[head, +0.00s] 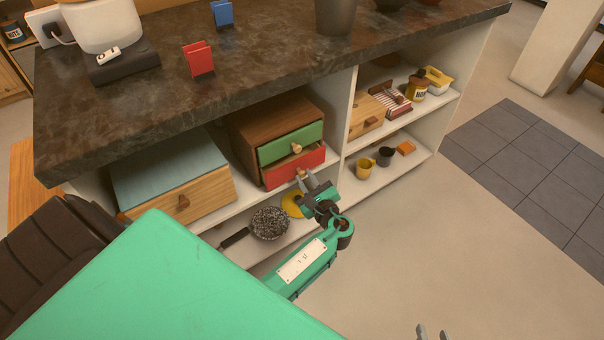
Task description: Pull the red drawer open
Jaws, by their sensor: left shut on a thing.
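A small wooden cabinet (262,118) stands on the upper shelf under the counter. It has a green drawer (277,149) above and a red drawer (284,175) below.
A wooden box with a blue-grey top (165,165) stands left of the cabinet. A white upright (349,125) is to its right. Below are a dark pan (268,222) and a yellow disc (292,205) near my left arm. The floor (450,230) at right is clear.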

